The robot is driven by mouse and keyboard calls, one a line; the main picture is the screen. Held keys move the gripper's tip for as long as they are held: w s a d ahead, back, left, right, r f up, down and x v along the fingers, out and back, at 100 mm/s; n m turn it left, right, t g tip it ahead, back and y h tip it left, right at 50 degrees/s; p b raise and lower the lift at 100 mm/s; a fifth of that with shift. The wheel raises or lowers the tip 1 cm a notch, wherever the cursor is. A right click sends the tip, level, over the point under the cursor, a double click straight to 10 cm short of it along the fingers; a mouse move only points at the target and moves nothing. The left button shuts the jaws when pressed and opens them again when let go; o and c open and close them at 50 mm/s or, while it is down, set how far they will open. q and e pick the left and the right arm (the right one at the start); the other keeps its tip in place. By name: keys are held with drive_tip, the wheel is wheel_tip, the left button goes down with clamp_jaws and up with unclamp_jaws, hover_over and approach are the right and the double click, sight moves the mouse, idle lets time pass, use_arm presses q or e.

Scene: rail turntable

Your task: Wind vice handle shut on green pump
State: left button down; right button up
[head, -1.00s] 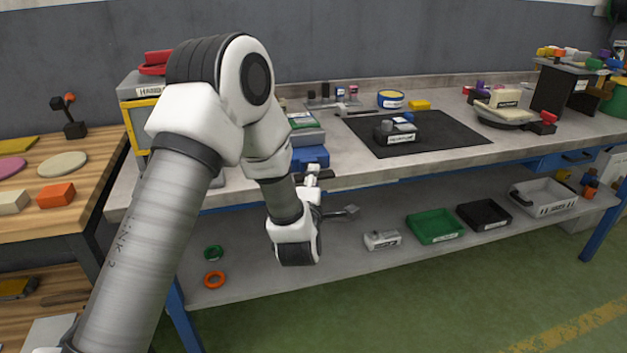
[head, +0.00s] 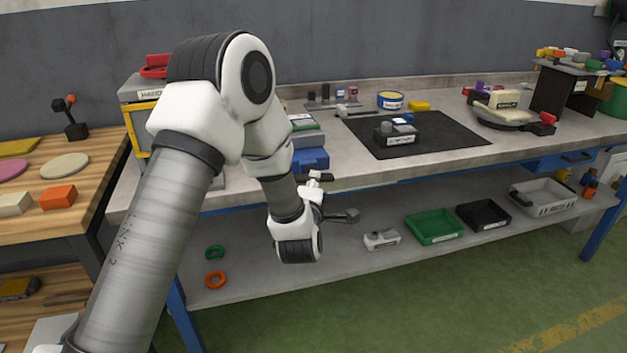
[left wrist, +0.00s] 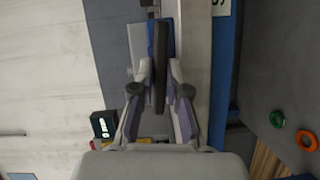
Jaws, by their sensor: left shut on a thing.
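The blue vice (head: 310,158) sits at the bench's front edge, left of the black mat. It shows partly in the left wrist view (left wrist: 178,42). Its dark bar handle (head: 320,178) sticks out at the front. A grey and green block (head: 304,123) with a label is just behind the vice's blue part; I cannot tell if this is the green pump or if the jaws touch it. My left gripper (head: 314,187) reaches up from below the bench edge and is shut on the handle. In the left wrist view the handle (left wrist: 160,65) runs between the fingertips. My right gripper is not in view.
A black mat (head: 450,135) holds a grey labelled fixture (head: 396,135). The lower shelf (head: 340,260) carries a green tray (head: 433,227), a black tray (head: 485,214) and rings. A wooden table (head: 85,185) stands at left. Green floor lies open in front.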

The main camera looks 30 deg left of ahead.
use_arm(q)
drive_tip(key=m+g+y+p, duration=0.2)
drive_tip(key=m+g+p, duration=0.1)
drive_tip(key=m+p, duration=0.2)
drive_tip(key=m+g+y+p, duration=0.2)
drive_tip(key=m+p, duration=0.4)
drive_tip(key=m, duration=0.3)
drive_tip(key=w+d+m+g+y+p, duration=0.1)
drive_tip(key=m+g+y+p, duration=0.2)
drive_tip(key=m+g+p, duration=0.2)
drive_tip(key=shift+w+m+p, duration=0.1)
drive_tip(key=shift+m+p, duration=0.25)
drive_tip(key=shift+m, duration=0.55)
drive_tip(key=m+y+b, duration=0.1)
drive_tip(key=m, duration=0.2)
drive_tip(key=shift+f+y+b, duration=0.1)
drive_tip(key=shift+y+b, duration=0.2)
drive_tip(key=shift+b, duration=0.1)
drive_tip(key=m+t+y+b, duration=0.1)
drive_tip(key=m, duration=0.3)
drive_tip(key=m+t+y+b, duration=0.1)
drive_tip(key=m+b, duration=0.1)
drive_tip(key=m, duration=0.2)
drive_tip(key=m+t+y+b, duration=0.1)
drive_tip(key=m+b, duration=0.1)
drive_tip(key=m, duration=0.1)
drive_tip(key=shift+f+m, duration=0.2)
drive_tip(key=shift+m, duration=0.2)
